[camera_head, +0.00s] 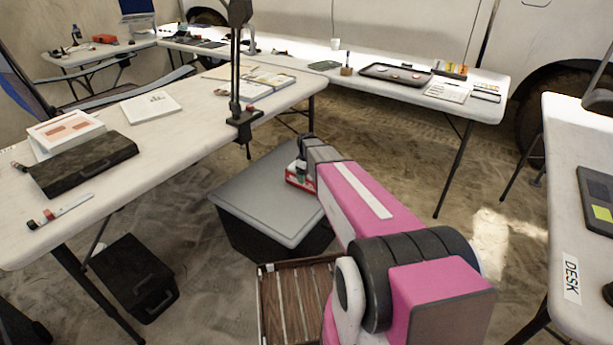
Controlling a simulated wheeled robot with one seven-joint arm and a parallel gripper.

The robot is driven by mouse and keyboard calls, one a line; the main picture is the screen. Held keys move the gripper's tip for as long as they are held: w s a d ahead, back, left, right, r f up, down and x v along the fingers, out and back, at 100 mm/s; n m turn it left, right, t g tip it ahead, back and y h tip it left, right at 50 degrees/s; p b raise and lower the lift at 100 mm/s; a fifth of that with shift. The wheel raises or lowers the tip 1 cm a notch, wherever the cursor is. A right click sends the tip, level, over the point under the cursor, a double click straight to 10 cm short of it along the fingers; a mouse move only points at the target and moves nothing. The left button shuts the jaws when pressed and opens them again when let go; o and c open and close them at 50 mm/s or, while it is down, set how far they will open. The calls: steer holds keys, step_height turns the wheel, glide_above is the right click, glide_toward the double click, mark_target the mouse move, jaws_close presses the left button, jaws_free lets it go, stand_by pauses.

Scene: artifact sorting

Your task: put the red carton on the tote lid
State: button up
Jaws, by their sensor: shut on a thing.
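The tote (242,235) is a dark box on the sandy floor with a flat grey lid (258,200). The red carton (296,179), red with some white, is at the right part of the lid in the picture. My gripper (301,172) is shut on the red carton, at the end of my pink arm. The arm hides part of the carton and the lid's right side. I cannot tell whether the carton touches the lid or is just above it.
A wooden slatted crate (290,302) stands in front of the tote. A white table (170,150) with books and a lamp clamp (243,122) is to the left and behind. A table marked DESK (560,220) is at the right. The lid's left part is clear.

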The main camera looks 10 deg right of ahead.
steer(key=shift+f, duration=0.25)
steer(key=shift+f, duration=0.2)
steer(key=o, duration=0.7)
steer(key=shift+o, duration=0.2)
steer(key=shift+r, duration=0.15)
step_height(320, 180, up, 12)
steer(key=shift+f, duration=0.1)
steer(key=shift+s, duration=0.35)
steer(key=s+f+m, duration=0.1)
steer(key=s+m, duration=0.8)
steer(key=s, duration=1.8)
steer(key=shift+s+a+f, duration=0.15)
steer(key=shift+s+f, duration=0.05)
steer(key=shift+s, duration=0.05)
